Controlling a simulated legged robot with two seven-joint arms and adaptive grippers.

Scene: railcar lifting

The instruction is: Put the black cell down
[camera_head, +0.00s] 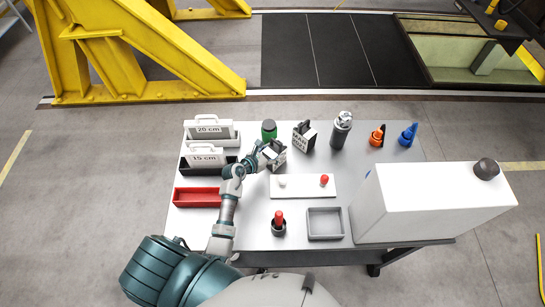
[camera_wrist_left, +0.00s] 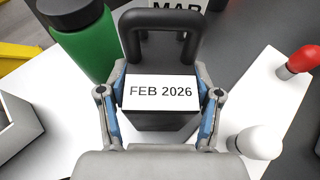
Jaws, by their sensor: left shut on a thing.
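The black cell (camera_wrist_left: 160,122) has a looped dark handle and a white label reading "FEB 2026". It sits between the fingers of my left gripper (camera_wrist_left: 160,104), which is shut on it. In the head view the cell (camera_head: 278,154) is near the middle of the table, just behind the white board, and I cannot tell whether it touches the tabletop. A second dark cell (camera_head: 304,137) with a label starting "MAR" stands behind it to the right. My right gripper is not in view.
On the grey table (camera_head: 350,172), a green bottle (camera_head: 268,131) stands close behind the held cell. A white board (camera_head: 304,187) with a white and a red knob lies in front. Bins line the left; a grey tray (camera_head: 325,223) and white box (camera_head: 430,205) are at right.

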